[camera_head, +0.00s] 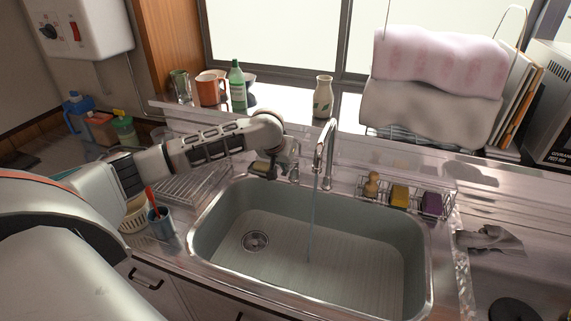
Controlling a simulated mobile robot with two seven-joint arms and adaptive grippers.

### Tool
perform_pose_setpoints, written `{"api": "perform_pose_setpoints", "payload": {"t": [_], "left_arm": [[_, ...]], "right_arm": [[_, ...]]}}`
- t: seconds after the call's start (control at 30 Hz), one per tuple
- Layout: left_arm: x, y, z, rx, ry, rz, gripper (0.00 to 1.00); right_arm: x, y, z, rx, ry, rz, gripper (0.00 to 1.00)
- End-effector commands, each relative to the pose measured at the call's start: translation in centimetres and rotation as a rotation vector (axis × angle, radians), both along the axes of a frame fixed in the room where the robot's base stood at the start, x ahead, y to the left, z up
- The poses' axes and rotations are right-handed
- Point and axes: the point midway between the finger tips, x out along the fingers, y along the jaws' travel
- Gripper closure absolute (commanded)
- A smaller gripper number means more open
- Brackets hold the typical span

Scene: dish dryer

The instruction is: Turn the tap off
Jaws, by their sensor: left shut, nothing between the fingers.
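The chrome tap (326,150) rises behind the sink and arches over it. A thin stream of water (312,225) runs from its spout into the basin. A small handle (294,172) stands just left of the tap's base. My left arm reaches in from the left, and my left gripper (268,170) is shut beside this handle, above the back rim of the sink. I cannot tell whether it touches the handle. My right gripper is not in view.
The grey sink (300,218) has a round drain on its left. A wire rack (402,197) with sponges is right of the tap. A vase (323,97), green bottle (238,88) and orange mug (210,88) stand on the sill. A blue cup (161,224) is at left.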

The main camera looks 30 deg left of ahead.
Motion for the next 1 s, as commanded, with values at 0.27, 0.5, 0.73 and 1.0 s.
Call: {"api": "perform_pose_setpoints", "payload": {"t": [0.27,0.5,0.73,1.0], "left_arm": [[-1.1,-0.3,-2.0,0.017,-0.079,-0.003,1.00],[-1.2,-0.3,-2.4,0.017,-0.078,-0.003,1.00],[-1.2,-0.3,-2.4,0.017,-0.077,-0.003,1.00],[-0.5,0.8,-1.0,0.017,-0.080,0.000,1.00]], "right_arm": [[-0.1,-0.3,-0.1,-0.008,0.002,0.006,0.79],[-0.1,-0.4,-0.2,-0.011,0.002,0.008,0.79],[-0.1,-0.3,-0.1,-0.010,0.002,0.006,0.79],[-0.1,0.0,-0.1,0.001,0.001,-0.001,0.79]]}}
